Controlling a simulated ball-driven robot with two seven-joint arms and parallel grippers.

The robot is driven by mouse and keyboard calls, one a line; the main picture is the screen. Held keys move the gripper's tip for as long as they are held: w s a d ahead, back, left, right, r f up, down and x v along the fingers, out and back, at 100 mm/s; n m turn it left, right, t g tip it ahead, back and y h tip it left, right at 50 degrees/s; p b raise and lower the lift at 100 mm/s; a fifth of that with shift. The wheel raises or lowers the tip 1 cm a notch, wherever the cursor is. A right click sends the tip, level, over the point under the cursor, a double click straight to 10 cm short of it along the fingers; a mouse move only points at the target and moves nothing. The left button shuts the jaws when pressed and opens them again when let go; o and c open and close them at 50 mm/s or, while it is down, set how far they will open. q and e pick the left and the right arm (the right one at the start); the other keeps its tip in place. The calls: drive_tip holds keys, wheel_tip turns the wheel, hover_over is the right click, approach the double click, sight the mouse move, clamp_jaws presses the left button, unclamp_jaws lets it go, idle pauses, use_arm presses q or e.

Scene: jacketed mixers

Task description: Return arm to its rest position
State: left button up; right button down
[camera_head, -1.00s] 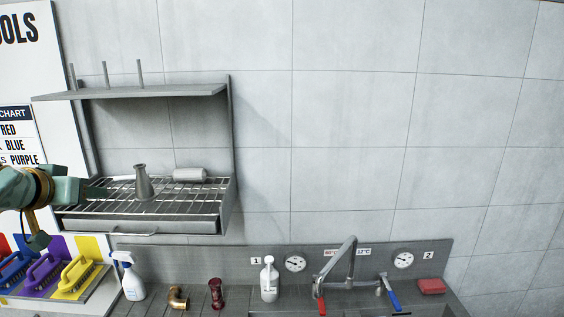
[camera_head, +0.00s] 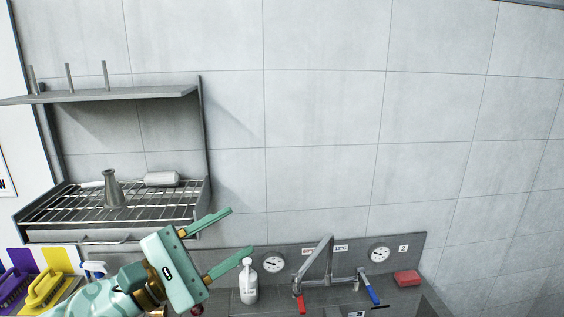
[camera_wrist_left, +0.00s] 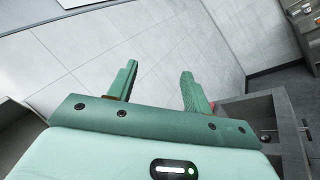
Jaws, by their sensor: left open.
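My left gripper (camera_head: 240,238) comes in from the lower left of the head view, in front of the rack and the sink's back panel. Its two green fingers are spread apart with nothing between them. The left wrist view also shows the open, empty fingers (camera_wrist_left: 158,85) against the tiled wall. My right gripper is in neither view.
A wire rack (camera_head: 150,200) on the wall holds a grey flask (camera_head: 112,190) and a pale cylinder (camera_head: 162,179). Below are a white bottle (camera_head: 248,282), a tap (camera_head: 326,262), gauges, a red sponge (camera_head: 407,278) and brushes (camera_head: 54,286). The wall at right is bare.

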use_arm(q)
drive_tip(key=a+f+n+t+y, duration=0.5)
drive_tip(key=n+y, duration=0.4)
drive_tip(key=n, duration=0.8)
drive_tip(key=a+f+n+t+y, duration=0.2)
drive_tip(key=a+n+t+y, duration=0.55)
drive_tip(key=n, duration=0.95)
drive_tip(key=s+a+f+n+g+y, duration=0.35)
drive_tip(key=s+f+n+g, duration=0.45)
drive_tip(key=f, duration=0.3)
drive_tip(key=s+a+f+n+g+y, duration=0.3)
drive_tip(key=s+a+f+n+g, duration=0.2)
drive_tip(key=s+f+n+g, duration=0.45)
drive_tip(key=s+d+f+g+h+b, duration=0.15)
drive_tip(key=f+b, duration=0.55)
drive_tip(key=f, duration=1.5)
drive_tip(key=s+d+f+g+h+b, duration=0.1)
drive_tip(key=s+d+f+h+b, duration=0.35)
drive_tip(key=f, duration=1.75)
drive_tip(key=s+f+n+g+b, duration=0.1)
drive_tip(key=s+f+b, duration=0.5)
drive_tip(key=f, duration=0.6)
drive_tip(key=s+a+f+n+g+y+b, duration=0.1)
drive_tip(key=s+f+n+b, duration=0.1)
drive_tip(key=s+f+b, duration=0.4)
drive_tip(key=s+f, duration=0.4)
drive_tip(key=f, duration=0.3)
drive_tip(key=shift+s+a+g, duration=0.2)
drive_tip(key=shift+s+g, duration=0.15)
